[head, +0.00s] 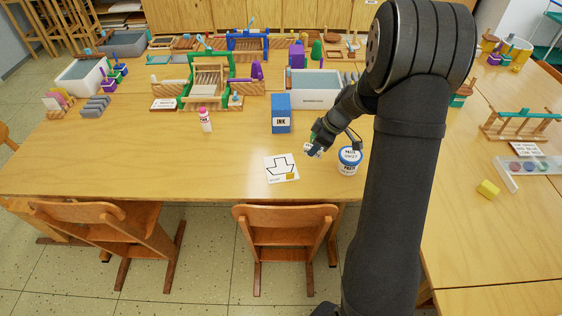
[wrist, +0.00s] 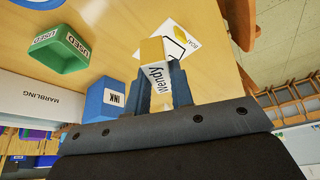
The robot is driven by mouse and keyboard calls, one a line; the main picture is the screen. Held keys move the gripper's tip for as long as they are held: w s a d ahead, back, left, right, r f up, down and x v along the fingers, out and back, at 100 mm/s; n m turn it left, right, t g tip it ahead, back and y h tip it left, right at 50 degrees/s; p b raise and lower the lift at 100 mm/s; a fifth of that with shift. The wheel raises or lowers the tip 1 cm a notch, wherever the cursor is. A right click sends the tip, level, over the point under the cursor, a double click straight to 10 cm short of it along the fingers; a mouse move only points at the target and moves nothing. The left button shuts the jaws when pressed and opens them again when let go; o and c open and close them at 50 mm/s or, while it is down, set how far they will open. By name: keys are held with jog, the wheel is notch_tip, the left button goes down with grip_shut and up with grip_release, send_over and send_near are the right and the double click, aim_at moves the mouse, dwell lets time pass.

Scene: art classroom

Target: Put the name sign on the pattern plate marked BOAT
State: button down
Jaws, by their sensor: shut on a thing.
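The name sign (wrist: 156,72) is a small block with a tan top and a white face reading "Wendy". My gripper (wrist: 160,85) is shut on it in the wrist view, with a finger on each side. The pattern plate (head: 279,165) is a white card with a black boat-like outline and a yellow patch in one corner; it lies flat near the table's front edge. It also shows in the wrist view beyond the sign (wrist: 199,50), with BOAT lettering and partly covered by the sign. In the head view my gripper (head: 314,150) is right of and behind the plate, above the table.
A blue INK box (head: 281,120) stands behind the plate. A white jar with a blue lid (head: 349,161) stands right of my gripper. A pink-capped bottle (head: 205,122) stands further left. A green tray marked USED (wrist: 62,50) shows in the wrist view. The table left of the plate is clear.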

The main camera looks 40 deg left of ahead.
jog(key=s+a+f, duration=0.1)
jog(key=a+f, duration=0.1)
jog(key=a, duration=0.1)
jog(key=s+a+f, duration=0.2)
jog(key=a, duration=0.1)
jog(key=s+a+f, duration=0.1)
jog(key=a+f, duration=0.1)
jog(key=a, duration=0.2)
jog(key=shift+s+f, duration=0.25)
jog(key=shift+f, duration=2.05)
jog(key=shift+f, duration=0.15)
jog(key=c, duration=1.3)
grip_release()
jog(key=shift+o, duration=0.2)
jog(key=v, duration=1.2)
